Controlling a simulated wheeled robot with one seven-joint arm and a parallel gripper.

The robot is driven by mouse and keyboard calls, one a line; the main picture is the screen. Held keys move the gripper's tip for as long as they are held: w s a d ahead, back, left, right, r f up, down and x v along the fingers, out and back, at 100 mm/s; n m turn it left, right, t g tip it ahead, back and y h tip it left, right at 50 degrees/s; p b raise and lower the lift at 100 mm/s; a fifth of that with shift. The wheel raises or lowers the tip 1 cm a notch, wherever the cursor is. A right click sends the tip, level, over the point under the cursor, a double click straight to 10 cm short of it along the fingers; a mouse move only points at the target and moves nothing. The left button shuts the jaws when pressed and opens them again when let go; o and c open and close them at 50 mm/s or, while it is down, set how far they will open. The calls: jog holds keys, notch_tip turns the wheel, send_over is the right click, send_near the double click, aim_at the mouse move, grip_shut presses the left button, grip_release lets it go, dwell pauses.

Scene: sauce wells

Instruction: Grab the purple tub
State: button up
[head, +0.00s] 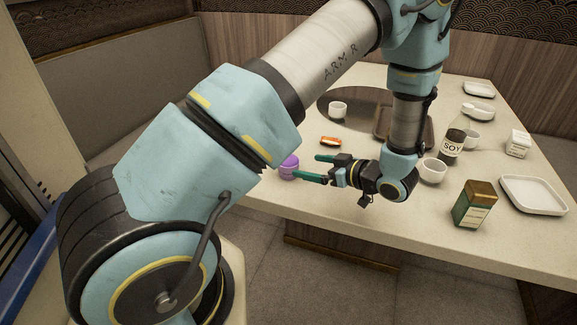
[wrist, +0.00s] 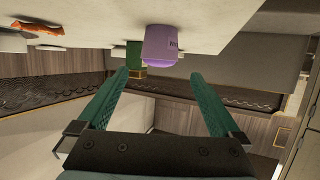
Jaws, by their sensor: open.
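The purple tub (head: 289,167) stands near the table's front left edge, partly behind my arm's elbow. It has a rounded lid and a paler purple body. In the wrist view my gripper (wrist: 160,75) has a finger on each side of the tub's line. I cannot tell whether a finger touches the tub.
An orange-red item (head: 331,141) lies behind the gripper. A soy bottle (head: 454,138), a white cup (head: 433,171), a green box-like container (head: 474,205) and a white tray (head: 533,194) stand to the right. A green thing (wrist: 134,54) shows beyond the tub in the wrist view.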

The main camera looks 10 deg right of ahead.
aim_at(294, 161)
jog(key=p+x, duration=0.2)
jog(key=x, duration=0.6)
jog(key=shift+w+a+p, duration=0.15)
jog(key=shift+w+p, duration=0.05)
jog(key=shift+p, duration=0.2)
jog(key=shift+w+a+f, duration=0.2)
jog(key=shift+w+a, duration=0.05)
jog(key=shift+w, duration=0.15)
jog(key=c, duration=1.2)
jog(key=shift+r, duration=0.15)
